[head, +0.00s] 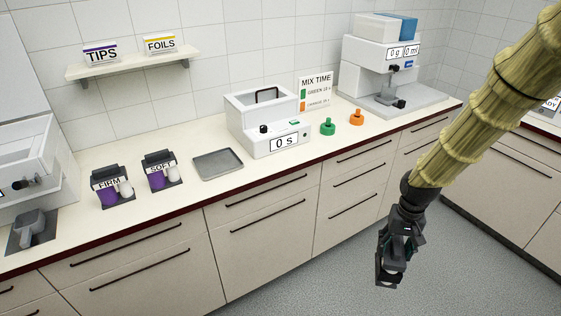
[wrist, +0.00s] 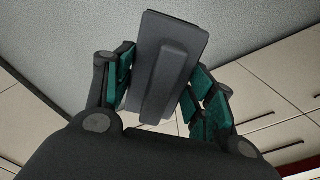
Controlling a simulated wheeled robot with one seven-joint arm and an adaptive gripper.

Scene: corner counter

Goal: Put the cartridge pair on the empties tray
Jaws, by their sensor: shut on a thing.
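My gripper (head: 389,270) hangs over the floor in front of the drawers, well away from the counter. In the wrist view (wrist: 160,95) its teal-padded fingers are shut on a dark grey slab (wrist: 183,45) with a raised bar along it. I cannot tell whether this slab is part of a cartridge pair. A shallow grey tray (head: 218,163), without a readable label, lies bare on the counter. Left of it, the SOFT holder (head: 160,170) and the FIRM holder (head: 111,187) each have a purple and a white cylinder at the front.
The white box machine (head: 268,123) reads 0 s. A green knobbed piece (head: 327,127) and an orange one (head: 357,118) stand to its right. A dispenser machine (head: 380,60) fills the far corner. Another white machine (head: 35,165) stands at the left edge. The floor below my gripper is clear.

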